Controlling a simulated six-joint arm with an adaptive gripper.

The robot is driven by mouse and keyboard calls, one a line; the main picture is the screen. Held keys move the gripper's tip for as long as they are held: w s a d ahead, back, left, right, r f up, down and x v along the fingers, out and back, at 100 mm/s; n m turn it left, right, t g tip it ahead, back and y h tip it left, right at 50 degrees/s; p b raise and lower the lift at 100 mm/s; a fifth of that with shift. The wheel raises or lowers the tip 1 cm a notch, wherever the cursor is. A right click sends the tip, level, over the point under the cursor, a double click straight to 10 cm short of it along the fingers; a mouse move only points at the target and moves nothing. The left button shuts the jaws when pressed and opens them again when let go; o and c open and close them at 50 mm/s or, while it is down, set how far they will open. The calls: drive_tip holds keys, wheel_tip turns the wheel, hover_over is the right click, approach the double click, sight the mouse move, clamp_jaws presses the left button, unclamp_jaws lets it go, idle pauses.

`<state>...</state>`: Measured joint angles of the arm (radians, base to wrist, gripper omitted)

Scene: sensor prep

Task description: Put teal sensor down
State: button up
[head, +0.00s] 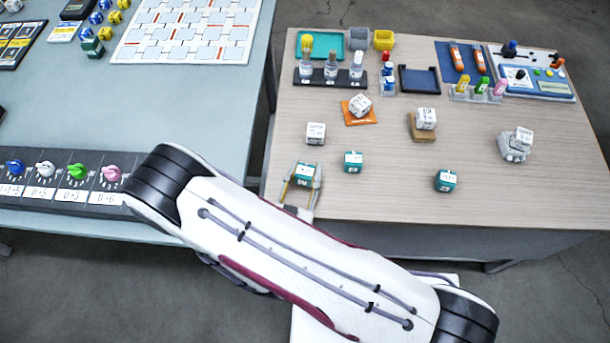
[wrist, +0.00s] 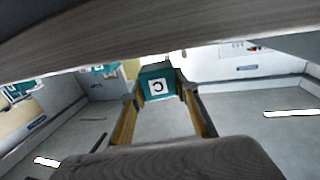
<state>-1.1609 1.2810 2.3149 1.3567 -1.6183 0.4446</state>
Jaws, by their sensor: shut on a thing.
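My gripper (head: 302,180) is at the near left of the wooden table, shut on a teal sensor (head: 305,171), a small teal cube with a white label. In the wrist view the teal sensor (wrist: 157,84) sits between the two fingertips (wrist: 157,92), its marked label facing the camera. I cannot tell whether it touches the tabletop. Two more teal cubes stand on the table: one (head: 353,162) just right of my gripper and one (head: 446,180) further right.
A white cube (head: 315,133) stands just behind my gripper. Other white cubes rest on an orange pad (head: 373,121), a brown block (head: 416,134) and a grey stand (head: 508,153). A bottle rack (head: 305,82) is at the back. The table's near edge is close; bare tabletop (head: 400,170) lies between the teal cubes.

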sight(300, 201)
drive_tip(key=shift+f, duration=1.25)
drive_tip(key=shift+f, duration=0.15)
drive_tip(key=o, duration=1.2)
drive_tip(key=shift+s, duration=0.15)
drive_tip(key=shift+v, duration=2.35)
drive_tip(key=shift+o, duration=0.5)
